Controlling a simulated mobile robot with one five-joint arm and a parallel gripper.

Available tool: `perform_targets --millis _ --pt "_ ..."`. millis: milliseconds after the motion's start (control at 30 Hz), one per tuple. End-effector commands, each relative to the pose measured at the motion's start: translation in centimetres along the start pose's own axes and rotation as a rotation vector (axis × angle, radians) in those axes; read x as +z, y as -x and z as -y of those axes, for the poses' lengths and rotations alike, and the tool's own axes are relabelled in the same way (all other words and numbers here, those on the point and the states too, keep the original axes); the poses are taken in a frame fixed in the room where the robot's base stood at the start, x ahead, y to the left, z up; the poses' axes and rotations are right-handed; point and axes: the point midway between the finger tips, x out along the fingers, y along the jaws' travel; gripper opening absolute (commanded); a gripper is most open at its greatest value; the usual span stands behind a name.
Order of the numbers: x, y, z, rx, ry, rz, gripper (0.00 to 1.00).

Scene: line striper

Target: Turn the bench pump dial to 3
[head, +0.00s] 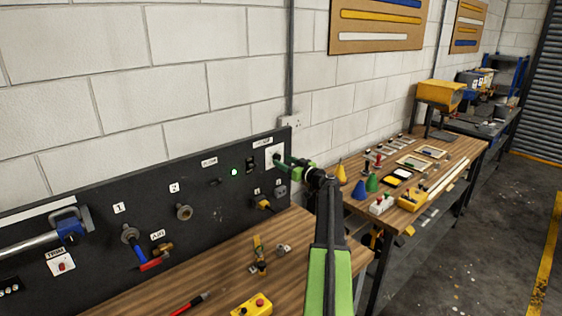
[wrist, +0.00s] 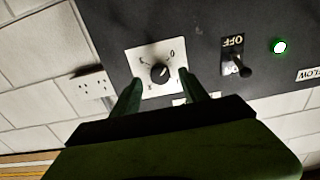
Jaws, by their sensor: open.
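The pump dial (wrist: 160,72) is a black round knob on a white square plate (wrist: 141,55) in the wrist view, with a light pointer mark and small numerals around it. The view is turned over, and I cannot read the setting surely. In the head view the dial's white plate (head: 275,150) is at the right end of the black panel, partly hidden by my gripper. My gripper (head: 283,160) is at the plate. In the wrist view its two green fingers (wrist: 157,88) are open, one to each side below the knob, with nothing between them.
A switch (wrist: 237,66) marked OFF and a lit green lamp (wrist: 280,47) are beside the dial on the panel. A wall socket (wrist: 92,87) is on the other side. Below, the wooden bench (head: 215,265) holds small parts and a yellow button box (head: 252,305).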

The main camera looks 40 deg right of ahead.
Motion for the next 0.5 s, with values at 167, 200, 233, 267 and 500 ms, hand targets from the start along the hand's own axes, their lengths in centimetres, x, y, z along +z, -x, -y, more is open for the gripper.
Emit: perform_targets --millis 167,200,233,267,500 --pt "0.0 -2.2 0.0 0.0 0.0 0.0 0.52" --pt "0.0 -2.4 0.0 0.0 0.0 0.0 0.52" --pt "0.0 -2.4 0.0 0.0 0.0 0.0 0.52" --pt "0.0 -2.5 0.0 0.0 0.0 0.0 0.52" --pt "0.0 -2.5 0.1 0.0 0.0 0.0 0.49"
